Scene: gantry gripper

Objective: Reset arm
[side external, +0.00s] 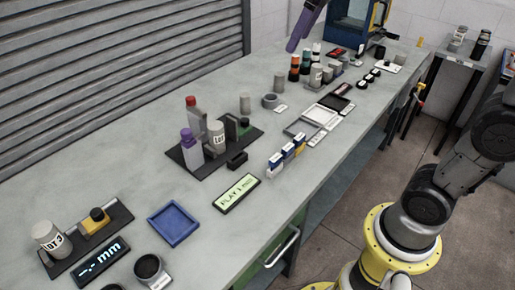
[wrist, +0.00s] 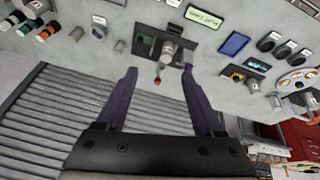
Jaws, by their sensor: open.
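My gripper (wrist: 160,70) shows in the wrist view as two dark purple fingers, spread wide apart with nothing held between them. Beyond the fingertips lie the grey bench (wrist: 130,15) and a dark fixture board with a small red-topped part. In the side external view the purple fingers of my gripper (side external: 302,30) show at the top edge, above the far part of the bench. The rest of the gripper is cut off by the frame there.
The bench (side external: 110,175) carries a dark fixture board (side external: 183,157) with upright cylinders, a green display (side external: 237,193), a blue tray (side external: 174,223) and a LOT 3 cylinder (side external: 51,239). Several bottles and trays stand farther back. A slatted shutter (side external: 100,70) borders the bench.

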